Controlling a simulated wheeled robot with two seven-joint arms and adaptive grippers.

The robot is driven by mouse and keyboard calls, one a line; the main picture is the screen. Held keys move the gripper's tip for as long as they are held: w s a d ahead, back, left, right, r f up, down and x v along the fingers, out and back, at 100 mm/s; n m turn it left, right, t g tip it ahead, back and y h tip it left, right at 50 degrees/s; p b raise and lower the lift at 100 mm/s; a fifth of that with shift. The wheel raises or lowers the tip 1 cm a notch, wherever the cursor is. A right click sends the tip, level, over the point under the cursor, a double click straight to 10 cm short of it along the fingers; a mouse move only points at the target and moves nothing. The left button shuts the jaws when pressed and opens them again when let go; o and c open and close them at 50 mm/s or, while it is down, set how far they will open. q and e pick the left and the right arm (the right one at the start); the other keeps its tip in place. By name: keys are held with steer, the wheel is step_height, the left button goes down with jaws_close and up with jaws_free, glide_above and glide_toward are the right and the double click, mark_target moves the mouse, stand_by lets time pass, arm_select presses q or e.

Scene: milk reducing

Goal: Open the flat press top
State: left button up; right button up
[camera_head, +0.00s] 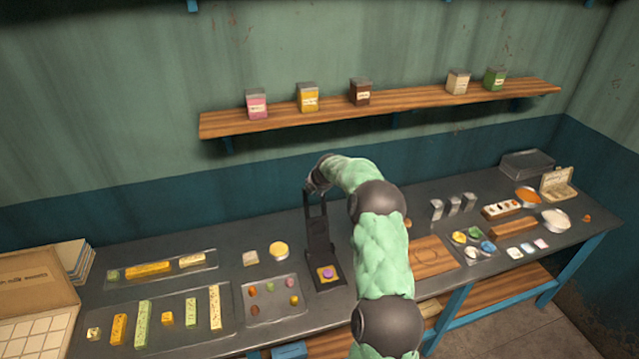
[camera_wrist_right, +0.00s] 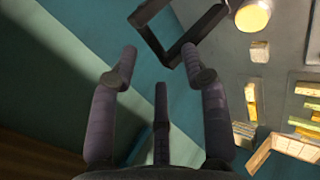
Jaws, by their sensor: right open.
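The black flat press (camera_head: 319,240) stands on the grey worktable, left of my right arm. Its top is raised, standing up from the back of the base, with a frame-like handle at its upper end. A yellow square with a purple round piece (camera_head: 327,273) lies on the exposed base. My right gripper (camera_head: 316,182) is at the upper end of the handle. In the right wrist view my right gripper (camera_wrist_right: 163,62) has its fingers spread, with the dark handle frame (camera_wrist_right: 158,42) just beyond the fingertips. Whether they touch is unclear. My left gripper is not in view.
A tray of small coloured pieces (camera_head: 247,309) lies left of the press, with a round yellow item (camera_head: 279,249) behind it. A wooden board (camera_head: 432,257) lies right of my arm. A wall shelf (camera_head: 380,109) with several jars hangs above.

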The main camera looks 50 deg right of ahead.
steer(key=shift+v, duration=2.7)
